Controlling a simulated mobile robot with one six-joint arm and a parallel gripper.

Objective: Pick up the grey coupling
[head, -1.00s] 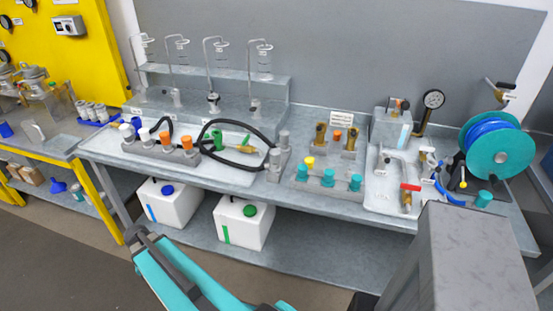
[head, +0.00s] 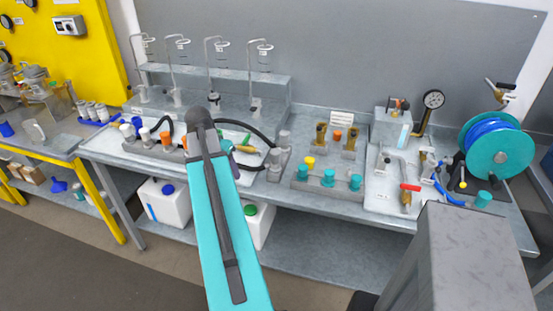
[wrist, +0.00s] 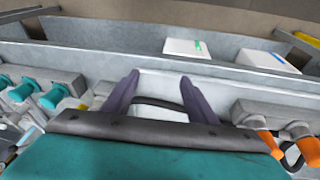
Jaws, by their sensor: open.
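Grey upright cylinders that look like the grey coupling (head: 284,138) stand on a grey block in the head view, just right of the black hose on the bench; I cannot tell which one is meant. Grey fittings (wrist: 102,88) also show in the wrist view, left of my left finger. My gripper (wrist: 160,92) is open, its two dark purple fingers apart and empty above the white tray and black hose (wrist: 158,104). In the head view, my arm hides most of the gripper and part of the rack with orange caps.
Teal fittings (head: 328,178) and a yellow one (head: 309,162) stand to the right. Hooked stands with glassware (head: 218,60) line the raised shelf behind.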

